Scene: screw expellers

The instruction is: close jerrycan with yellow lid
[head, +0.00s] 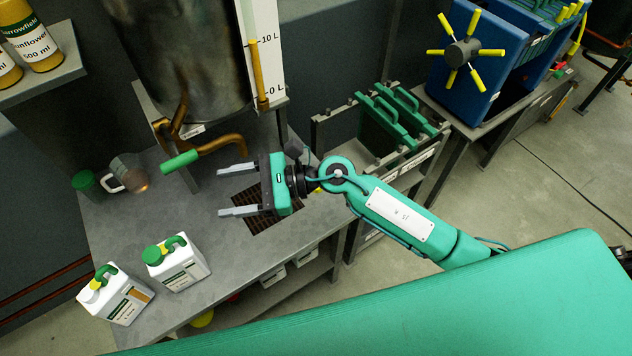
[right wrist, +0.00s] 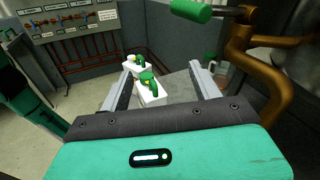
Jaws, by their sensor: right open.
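Two white jerrycans with green handles stand at the left of the grey workbench in the head view. The front-left jerrycan (head: 122,303) shows a small yellow part at its top, but I cannot tell if that is a lid or an open neck. The other jerrycan (head: 182,272) has a green cap. Both also show beyond my fingers in the right wrist view, the nearer one (right wrist: 152,97) between the fingertips in the picture. My right gripper (head: 228,190) is open and empty above the bench, right of the jerrycans and apart from them. My left gripper is not in view.
A green-handled brass tap (head: 205,150) under a metal tank (head: 190,60) is close to the right gripper. A brown grate (head: 262,212) lies below the gripper. The bench between grate and jerrycans is clear.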

